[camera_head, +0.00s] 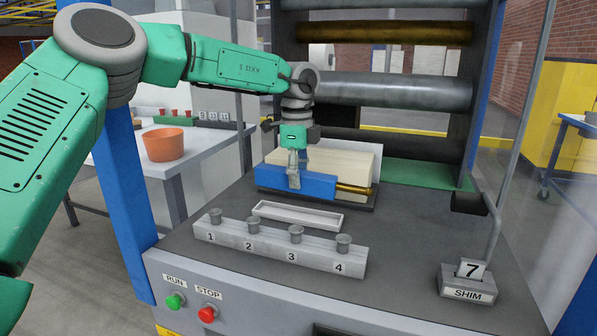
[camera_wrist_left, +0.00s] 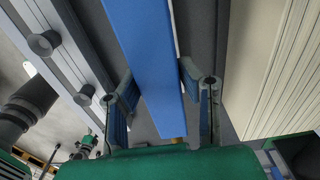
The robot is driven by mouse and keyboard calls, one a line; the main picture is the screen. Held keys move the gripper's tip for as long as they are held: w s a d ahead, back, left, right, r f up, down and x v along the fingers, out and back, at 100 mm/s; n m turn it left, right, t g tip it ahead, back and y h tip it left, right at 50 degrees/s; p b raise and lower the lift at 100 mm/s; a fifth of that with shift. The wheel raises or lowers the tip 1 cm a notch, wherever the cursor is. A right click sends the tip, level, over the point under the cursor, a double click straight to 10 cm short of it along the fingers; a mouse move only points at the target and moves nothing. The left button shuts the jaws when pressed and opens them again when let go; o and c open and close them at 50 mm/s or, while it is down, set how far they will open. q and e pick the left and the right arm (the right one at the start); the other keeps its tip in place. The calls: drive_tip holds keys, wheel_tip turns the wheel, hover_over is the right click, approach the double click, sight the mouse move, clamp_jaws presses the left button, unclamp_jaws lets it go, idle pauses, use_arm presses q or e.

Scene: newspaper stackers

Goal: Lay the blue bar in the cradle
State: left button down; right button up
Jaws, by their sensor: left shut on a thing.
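The blue bar (camera_head: 318,187) is in the head view in front of the stack of newspapers, and my left gripper (camera_head: 293,180) is shut on it from above. In the left wrist view the blue bar (camera_wrist_left: 145,50) runs between the two fingers of the left gripper (camera_wrist_left: 160,90). A shallow white tray (camera_head: 298,224), which looks like the cradle, lies empty on the dark worktop just in front of the bar. Whether the bar touches the surface under it is hard to tell. My right gripper is in neither view.
The paper stack (camera_head: 340,162) stands right behind the bar, with a brass rod (camera_head: 355,189) at its lower right. A numbered grey rail (camera_head: 280,247) with several pegs lies in front of the tray. A SHIM block (camera_head: 467,285) stands right; open worktop lies between.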

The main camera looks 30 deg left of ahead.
sight(301, 217)
use_arm(q)
drive_tip(key=shift+h, duration=0.3)
drive_tip(key=shift+d+f+b, duration=0.2)
drive_tip(key=shift+f+b, duration=0.3)
drive_tip(key=shift+f, duration=2.5)
drive_tip(key=shift+f, duration=0.4)
drive_tip(key=c, duration=1)
unclamp_jaws()
drive_tip(key=shift+f, duration=0.1)
drive_tip(key=r, duration=0.8)
drive_tip(key=a+r, duration=0.1)
drive_tip(key=r, duration=0.3)
drive_tip(key=shift+f, duration=0.1)
